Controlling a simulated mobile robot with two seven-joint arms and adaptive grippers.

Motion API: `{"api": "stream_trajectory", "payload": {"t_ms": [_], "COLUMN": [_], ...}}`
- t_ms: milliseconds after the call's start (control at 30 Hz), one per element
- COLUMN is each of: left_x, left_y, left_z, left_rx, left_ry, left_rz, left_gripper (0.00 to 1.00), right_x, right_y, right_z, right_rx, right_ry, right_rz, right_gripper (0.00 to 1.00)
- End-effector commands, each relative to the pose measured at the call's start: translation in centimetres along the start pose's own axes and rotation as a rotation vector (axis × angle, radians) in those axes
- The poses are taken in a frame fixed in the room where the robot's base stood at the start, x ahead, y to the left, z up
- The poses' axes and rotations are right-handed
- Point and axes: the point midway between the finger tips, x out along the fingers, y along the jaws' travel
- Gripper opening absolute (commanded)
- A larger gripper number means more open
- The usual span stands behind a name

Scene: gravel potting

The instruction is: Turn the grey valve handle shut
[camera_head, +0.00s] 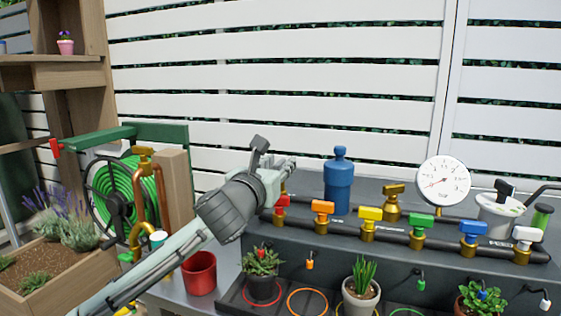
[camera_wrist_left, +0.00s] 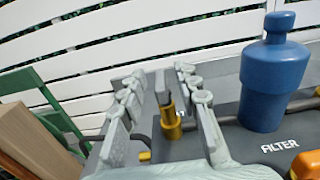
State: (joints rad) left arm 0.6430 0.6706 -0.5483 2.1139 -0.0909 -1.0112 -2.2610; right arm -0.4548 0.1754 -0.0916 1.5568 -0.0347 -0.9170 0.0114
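My left gripper (camera_head: 284,167) is at the left end of the black pipe manifold. In the left wrist view (camera_wrist_left: 160,80) its two fingers are apart, one on each side of a grey handle (camera_wrist_left: 162,87). The handle sits on a brass valve body (camera_wrist_left: 171,122) and looks nearly edge-on. I cannot tell whether either finger touches it. In the head view the gripper hides the handle, and only a bit of the brass body (camera_head: 283,188) shows. My right gripper is not in view.
A blue filter bottle (camera_head: 339,185) stands right of the gripper. Red (camera_head: 282,201), orange (camera_head: 322,207) and other coloured valves line the manifold. A pressure gauge (camera_head: 443,182) stands further right. A green hose reel (camera_head: 117,195) is at left. Potted plants stand below.

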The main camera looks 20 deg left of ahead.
Motion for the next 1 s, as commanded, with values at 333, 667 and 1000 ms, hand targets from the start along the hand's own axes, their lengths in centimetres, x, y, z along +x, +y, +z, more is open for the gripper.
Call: {"api": "stream_trajectory", "payload": {"t_ms": [333, 667, 1000], "left_x": [1.2, 1.1, 1.1], "left_y": [0.0, 0.0, 0.1], "left_z": [0.0, 0.0, -0.1], "left_rx": [0.000, 0.000, 0.002], "left_ry": [0.000, 0.001, 0.002], "left_rz": [-0.001, 0.000, -0.010], "left_gripper": [0.32, 0.00, 0.00], "right_x": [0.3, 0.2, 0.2], "right_y": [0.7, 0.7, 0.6], "right_z": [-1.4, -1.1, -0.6], "right_rx": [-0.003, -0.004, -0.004], "right_ry": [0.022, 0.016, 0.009], "right_rz": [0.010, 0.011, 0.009], "right_gripper": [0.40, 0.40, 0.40]}}
